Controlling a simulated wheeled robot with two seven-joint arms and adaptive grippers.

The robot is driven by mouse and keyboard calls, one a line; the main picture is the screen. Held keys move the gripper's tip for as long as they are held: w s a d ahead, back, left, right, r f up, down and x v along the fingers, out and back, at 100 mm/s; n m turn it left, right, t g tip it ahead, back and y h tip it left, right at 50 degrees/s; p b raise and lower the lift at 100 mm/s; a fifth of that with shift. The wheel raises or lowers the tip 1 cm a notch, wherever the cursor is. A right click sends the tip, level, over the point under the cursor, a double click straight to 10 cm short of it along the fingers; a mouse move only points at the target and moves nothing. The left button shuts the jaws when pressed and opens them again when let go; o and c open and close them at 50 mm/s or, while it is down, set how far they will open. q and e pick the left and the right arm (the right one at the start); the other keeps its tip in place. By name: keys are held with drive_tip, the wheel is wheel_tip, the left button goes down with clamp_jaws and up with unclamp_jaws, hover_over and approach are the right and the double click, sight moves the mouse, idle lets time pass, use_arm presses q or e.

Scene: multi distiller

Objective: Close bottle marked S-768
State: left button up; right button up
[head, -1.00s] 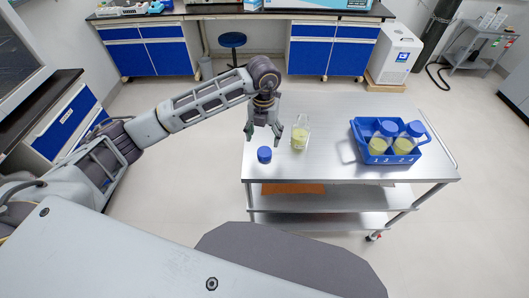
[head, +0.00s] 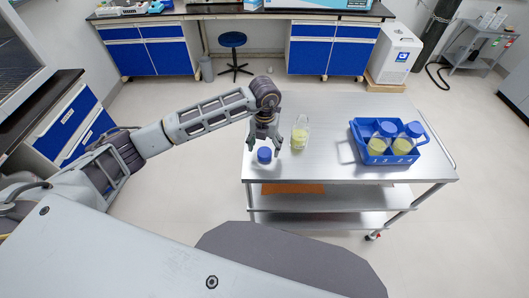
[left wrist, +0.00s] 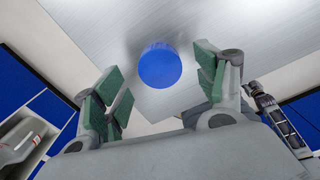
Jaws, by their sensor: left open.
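An open bottle (head: 300,136) with pale yellow-green liquid stands upright on the steel cart, with no cap on it. A blue cap (head: 264,155) lies on the cart near its left front corner, to the left of the bottle. In the left wrist view the cap (left wrist: 160,66) shows ahead of and between the fingers. My left gripper (head: 264,147) is open above the cap, fingers pointing down; its fingers (left wrist: 158,85) hold nothing. No label reading S-768 is legible. My right gripper is not in view.
A blue rack (head: 378,158) with two blue-capped bottles (head: 410,138) of similar liquid stands on the right of the steel cart (head: 340,108). The cart's middle is clear. Blue cabinets and a stool (head: 232,40) are behind.

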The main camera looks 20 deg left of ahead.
sight(264, 153)
use_arm(q)
wheel_tip(264, 153, down, 2)
drive_tip(key=shift+f, duration=0.1)
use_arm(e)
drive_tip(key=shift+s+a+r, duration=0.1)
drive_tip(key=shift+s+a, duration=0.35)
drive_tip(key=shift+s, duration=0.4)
use_arm(q)
drive_tip(key=shift+c, duration=0.5)
drive_tip(key=c, duration=0.7)
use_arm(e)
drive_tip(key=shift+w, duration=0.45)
